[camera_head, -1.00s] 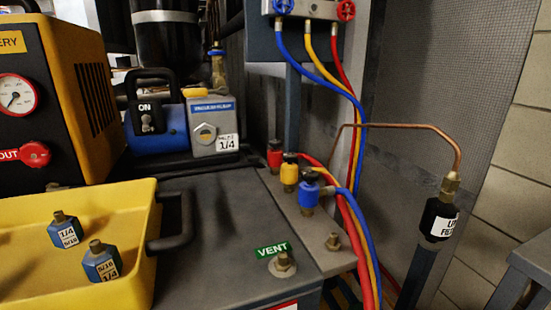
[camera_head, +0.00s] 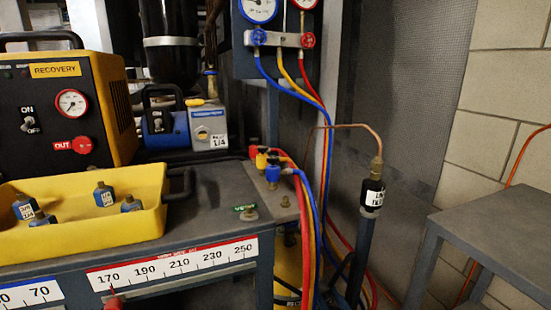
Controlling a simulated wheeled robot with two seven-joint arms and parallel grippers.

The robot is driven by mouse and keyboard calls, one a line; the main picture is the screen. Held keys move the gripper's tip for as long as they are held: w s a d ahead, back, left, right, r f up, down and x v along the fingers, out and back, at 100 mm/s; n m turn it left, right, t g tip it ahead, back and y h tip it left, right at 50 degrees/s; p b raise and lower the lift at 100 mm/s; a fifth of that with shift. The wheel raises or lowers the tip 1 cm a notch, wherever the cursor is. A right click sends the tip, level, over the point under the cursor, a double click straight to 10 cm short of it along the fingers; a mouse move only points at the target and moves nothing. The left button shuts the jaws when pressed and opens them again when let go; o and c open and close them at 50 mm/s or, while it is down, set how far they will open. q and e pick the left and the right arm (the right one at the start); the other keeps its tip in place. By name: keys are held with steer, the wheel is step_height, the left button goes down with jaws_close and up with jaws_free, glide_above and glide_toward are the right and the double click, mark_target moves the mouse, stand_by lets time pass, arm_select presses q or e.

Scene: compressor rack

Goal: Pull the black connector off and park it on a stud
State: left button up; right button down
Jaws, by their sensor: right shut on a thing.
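I cannot make out a black connector as a separate part. A bare brass stud (camera_head: 285,201) stands on the same strip, nearer to me. Another brass fitting (camera_head: 250,213) stands by the green VENT label (camera_head: 244,208). A black filter cylinder (camera_head: 372,194) with a white label stands upright on a post, with a copper pipe (camera_head: 350,126) at its top. I make out neither gripper.
A yellow tray (camera_head: 90,240) with several blue fittings sits on the bench at left. Behind it stand the recovery unit (camera_head: 70,115) and a blue pump (camera_head: 165,130). Hoses (camera_head: 318,200) hang from the gauge manifold (camera_head: 280,40). A grey table (camera_head: 500,225) stands at right.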

arm_select(q)
steer(key=s+r+p, duration=0.4)
steer(key=r+p, duration=0.9)
steer(key=p, duration=0.2)
steer(key=s+r+g+p, duration=0.1)
steer(key=s+r+p, duration=0.3)
steer(key=r+p, duration=0.9)
steer(key=shift+a+r+p, duration=0.35)
steer(key=shift+r+p, duration=0.05)
steer(key=shift+p, duration=0.65)
arm_select(e)
steer(key=s+d+r+m+h, duration=0.1)
steer(key=s+r, duration=0.5)
steer(key=r, duration=0.6)
steer(key=s+d+r+m+h, duration=0.1)
steer(key=s+r+h, duration=0.2)
steer(key=r, duration=0.9)
steer(key=s+d+r+m+t+h, duration=0.1)
steer(key=s+r+m+h, duration=0.1)
steer(key=s+r, duration=0.7)
step_height(320, 180, up, 4)
steer(key=shift+d+f, duration=0.15)
steer(key=shift+d, duration=0.15)
